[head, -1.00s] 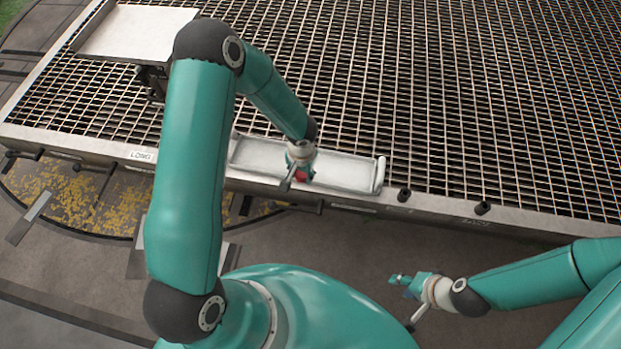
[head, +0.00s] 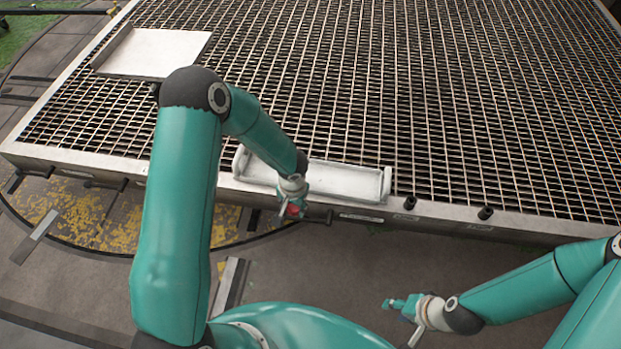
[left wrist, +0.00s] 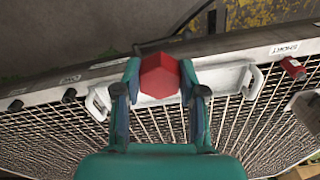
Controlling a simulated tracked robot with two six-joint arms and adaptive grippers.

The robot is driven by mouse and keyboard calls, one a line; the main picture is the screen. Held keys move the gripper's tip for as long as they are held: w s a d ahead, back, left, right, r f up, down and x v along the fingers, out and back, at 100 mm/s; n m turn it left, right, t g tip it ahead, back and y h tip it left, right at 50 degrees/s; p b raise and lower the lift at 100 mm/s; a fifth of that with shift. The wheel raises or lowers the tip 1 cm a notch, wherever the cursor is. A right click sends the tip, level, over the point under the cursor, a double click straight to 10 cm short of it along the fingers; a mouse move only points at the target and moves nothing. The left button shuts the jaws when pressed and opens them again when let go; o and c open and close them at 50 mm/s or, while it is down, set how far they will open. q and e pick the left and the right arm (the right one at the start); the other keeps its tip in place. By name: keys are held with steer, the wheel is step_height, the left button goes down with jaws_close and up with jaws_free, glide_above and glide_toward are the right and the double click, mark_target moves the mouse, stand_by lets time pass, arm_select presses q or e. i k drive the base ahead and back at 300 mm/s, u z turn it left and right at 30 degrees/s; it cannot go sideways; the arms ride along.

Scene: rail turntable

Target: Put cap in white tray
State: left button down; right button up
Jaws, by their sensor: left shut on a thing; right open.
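A red hexagonal cap (left wrist: 160,75) is between the fingers of my left gripper (left wrist: 160,88), which is shut on it. In the head view my left gripper (head: 292,205) is at the front rail, and only a little red of the cap shows. A long white tray with end handles (head: 345,182) lies along the front edge of the grating, just behind this gripper; it also shows in the left wrist view (left wrist: 222,76), partly hidden by the cap. A flat white tray (head: 150,52) lies at the far left. My right gripper (head: 398,304) is open and empty, low and away from the table.
The large metal grating (head: 420,100) is mostly bare. Dark pegs (head: 410,202) stick out of its front rail. Another red piece (left wrist: 293,68) is on the rail beside the long tray in the left wrist view. Open floor (head: 330,260) lies in front.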

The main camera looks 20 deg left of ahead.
mark_target(348, 184)
steer(key=i, duration=0.9)
steer(key=z, duration=0.05)
